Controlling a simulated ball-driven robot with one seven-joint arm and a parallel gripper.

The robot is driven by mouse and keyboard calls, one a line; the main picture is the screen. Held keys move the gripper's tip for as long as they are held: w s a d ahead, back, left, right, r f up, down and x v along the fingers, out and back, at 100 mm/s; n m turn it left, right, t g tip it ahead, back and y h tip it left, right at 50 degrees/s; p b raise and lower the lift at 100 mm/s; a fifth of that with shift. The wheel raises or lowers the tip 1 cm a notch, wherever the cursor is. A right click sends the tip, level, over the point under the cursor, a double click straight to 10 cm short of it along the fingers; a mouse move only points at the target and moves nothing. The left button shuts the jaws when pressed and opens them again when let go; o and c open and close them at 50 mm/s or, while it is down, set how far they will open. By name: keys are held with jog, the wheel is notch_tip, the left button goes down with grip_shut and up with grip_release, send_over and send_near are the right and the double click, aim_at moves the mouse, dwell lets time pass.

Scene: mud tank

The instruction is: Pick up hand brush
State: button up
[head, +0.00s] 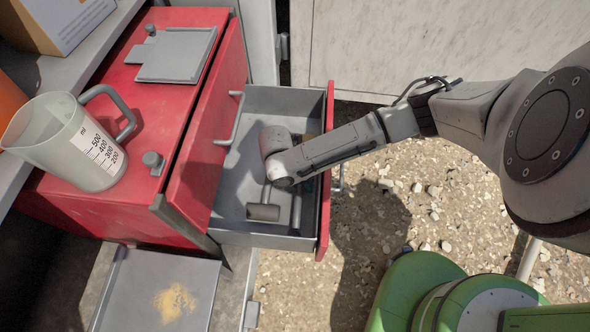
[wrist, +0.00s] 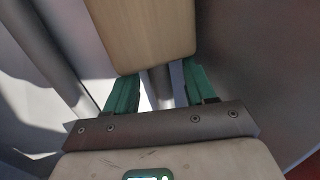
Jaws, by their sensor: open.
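My gripper (wrist: 158,80) reaches down into the open drawer. In the wrist view its two green fingers stand apart. A flat tan wooden piece (wrist: 145,35) lies at the fingertips and covers part of the view there; it may be the hand brush, but no bristles show. A grey round bar (wrist: 160,90) shows in the gap between the fingers, beneath the wooden piece. Nothing is clearly gripped.
The grey drawer (head: 228,178) of the red cabinet (head: 140,75) stands open, its walls close around my gripper. A mallet-like tool (head: 263,212) lies near its front left. A measuring jug (head: 65,140) and grey plate (head: 177,55) stand on top. Gravel (head: 425,215) lies right.

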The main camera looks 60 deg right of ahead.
jog(key=shift+a+f, duration=0.1)
jog(key=shift+f, duration=0.05)
jog(key=shift+c, duration=0.3)
grip_shut()
